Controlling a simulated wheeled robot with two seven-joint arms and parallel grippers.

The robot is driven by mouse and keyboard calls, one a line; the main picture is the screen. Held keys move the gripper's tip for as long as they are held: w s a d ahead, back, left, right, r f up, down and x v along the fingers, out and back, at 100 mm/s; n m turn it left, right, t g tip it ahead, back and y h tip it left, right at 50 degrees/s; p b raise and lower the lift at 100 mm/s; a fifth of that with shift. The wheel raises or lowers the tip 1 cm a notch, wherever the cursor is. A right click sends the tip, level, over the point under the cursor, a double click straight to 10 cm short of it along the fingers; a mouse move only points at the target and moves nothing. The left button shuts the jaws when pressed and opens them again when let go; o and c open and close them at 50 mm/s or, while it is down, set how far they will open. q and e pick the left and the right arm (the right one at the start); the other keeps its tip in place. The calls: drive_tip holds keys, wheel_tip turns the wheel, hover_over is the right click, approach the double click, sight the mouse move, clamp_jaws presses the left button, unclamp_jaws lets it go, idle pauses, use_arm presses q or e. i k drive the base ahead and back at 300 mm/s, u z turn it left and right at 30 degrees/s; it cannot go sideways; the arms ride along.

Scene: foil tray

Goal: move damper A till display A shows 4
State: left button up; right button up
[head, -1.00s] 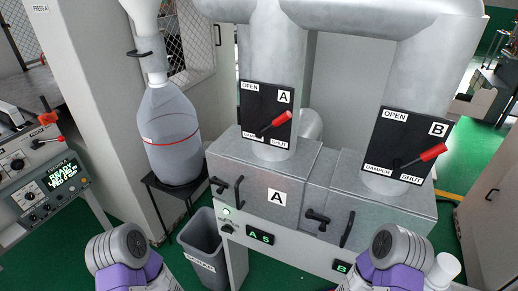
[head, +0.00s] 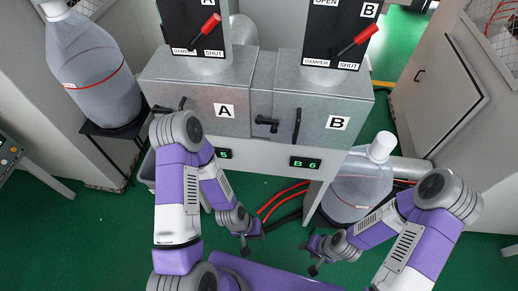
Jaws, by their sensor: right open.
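Damper A's red-tipped lever (head: 210,23) points up and right on its black plate (head: 182,25), whose top is cut off by the frame. Display A (head: 225,154) is partly hidden behind my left arm; a green 5 shows. My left gripper (head: 255,243) hangs low in front of the cabinet, well below the lever. It is small and dark, and I cannot tell whether its jaws are apart. My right gripper (head: 309,258) is open and empty, low and to the right of the left one. Neither gripper touches the lever.
Damper B's red lever (head: 367,34) is to the right, above display B (head: 305,163), which reads 6. Black handles (head: 297,125) stick out of the cabinet front. A large bottle (head: 92,75) stands at left, another (head: 357,185) at lower right. Red hoses (head: 285,195) lie on the floor.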

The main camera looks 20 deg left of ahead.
sight(205, 30)
drive_tip(key=z, duration=1.6)
drive_tip(key=k, duration=0.55)
drive_tip(key=u, duration=2.5)
drive_tip(key=i, duration=0.3)
drive_tip(key=z, duration=0.1)
